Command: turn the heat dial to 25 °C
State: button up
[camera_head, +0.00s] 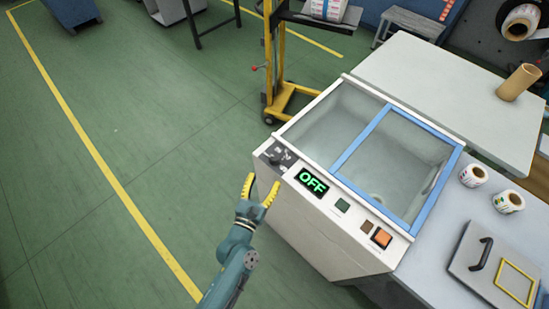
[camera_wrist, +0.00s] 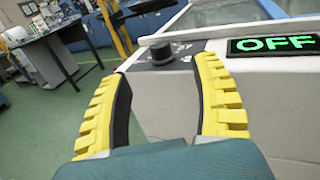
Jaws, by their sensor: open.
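The heat dial (camera_head: 285,157) is a black knob on a dark plate at the left corner of the white machine's front panel. It also shows in the wrist view (camera_wrist: 161,52), beyond and between my fingers. The display (camera_head: 312,182) beside it glows green and reads OFF; it is large at the right of the wrist view (camera_wrist: 275,44). My gripper (camera_head: 260,190) has yellow ribbed fingers. It is open and empty, in front of the panel corner and apart from the dial. Markings around the dial are too small to read.
A green button (camera_head: 342,205) and an orange button (camera_head: 381,238) sit farther along the panel. A blue-framed lid (camera_head: 359,142) covers part of the machine's top. A yellow lift stand (camera_head: 281,95) is behind the machine.

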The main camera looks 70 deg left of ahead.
aim_at(272, 163)
jog(key=b+x, duration=0.1)
jog(key=x, duration=0.8)
grip_shut()
jog(key=shift+f+t+b, duration=0.25)
jog(key=shift+t+b, duration=0.05)
jog(key=shift+b, duration=0.5)
